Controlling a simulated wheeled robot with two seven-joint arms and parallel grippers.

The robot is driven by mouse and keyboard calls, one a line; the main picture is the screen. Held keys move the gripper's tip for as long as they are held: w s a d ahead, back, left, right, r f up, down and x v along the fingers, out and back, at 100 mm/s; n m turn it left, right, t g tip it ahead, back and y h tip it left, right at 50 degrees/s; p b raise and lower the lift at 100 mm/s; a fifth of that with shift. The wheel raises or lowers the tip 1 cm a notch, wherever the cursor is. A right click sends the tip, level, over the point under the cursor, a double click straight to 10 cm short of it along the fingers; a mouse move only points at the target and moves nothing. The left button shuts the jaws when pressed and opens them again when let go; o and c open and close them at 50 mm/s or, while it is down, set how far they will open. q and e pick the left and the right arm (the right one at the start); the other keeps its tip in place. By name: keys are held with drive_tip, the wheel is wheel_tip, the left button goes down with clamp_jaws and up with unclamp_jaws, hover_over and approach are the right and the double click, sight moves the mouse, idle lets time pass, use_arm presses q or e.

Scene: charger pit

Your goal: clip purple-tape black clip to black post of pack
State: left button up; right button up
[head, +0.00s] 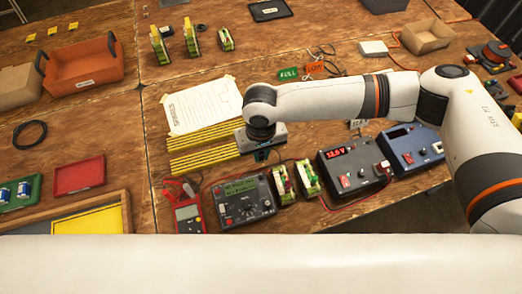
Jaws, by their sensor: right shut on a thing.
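My right gripper (262,154) points down in the middle of the table, just behind the near packs. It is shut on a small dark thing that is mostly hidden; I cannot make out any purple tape. Two yellow-green packs stand at the near edge, a left pack (282,187) and a right pack (309,180). Red bits show on their tops, but their posts are too small to tell apart. A black charger (352,170) with a lit red display stands right of them, with a red lead running in front. My left gripper is not in view.
A black device with a green screen (243,202) and a red multimeter (188,216) stand left of the packs. A blue charger (412,150) stands at the right, near my arm. Yellow sticks (200,160) and a paper sheet (200,105) lie behind.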

use_arm(q)
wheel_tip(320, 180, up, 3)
drive_tip(key=shift+p, duration=1.15)
use_arm(e)
drive_tip(key=w+d+f, duration=0.2)
drive_tip(key=d+f, duration=0.1)
drive_tip(key=d, duration=0.3)
drive_tip(key=shift+f, duration=0.3)
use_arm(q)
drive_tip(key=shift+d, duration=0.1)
use_arm(e)
drive_tip(key=shift+d, duration=0.15)
drive_tip(key=shift+f, duration=0.1)
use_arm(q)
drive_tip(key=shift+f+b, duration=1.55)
use_arm(e)
drive_tip(key=shift+f, duration=3.4)
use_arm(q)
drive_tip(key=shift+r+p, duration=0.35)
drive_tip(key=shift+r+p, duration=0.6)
use_arm(e)
drive_tip(key=shift+f, duration=0.15)
